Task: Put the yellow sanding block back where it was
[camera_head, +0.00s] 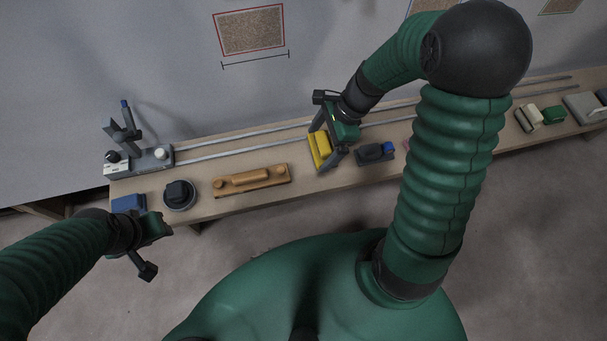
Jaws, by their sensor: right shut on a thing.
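The yellow sanding block (322,147) is at the middle of the long bench. My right gripper (323,150) is shut on it, with dark fingers on either side. I cannot tell whether the block touches the bench top or hangs just above it. My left gripper (157,250) is open and empty, low at the left, in front of the bench edge.
On the bench (222,203), an orange-brown long block (251,180) lies left of the yellow block, and a dark blue-ended block (375,153) lies close on its right. Farther left are a round black pad (180,194), a blue block (128,203) and a grey fixture (140,160). Two rails run behind.

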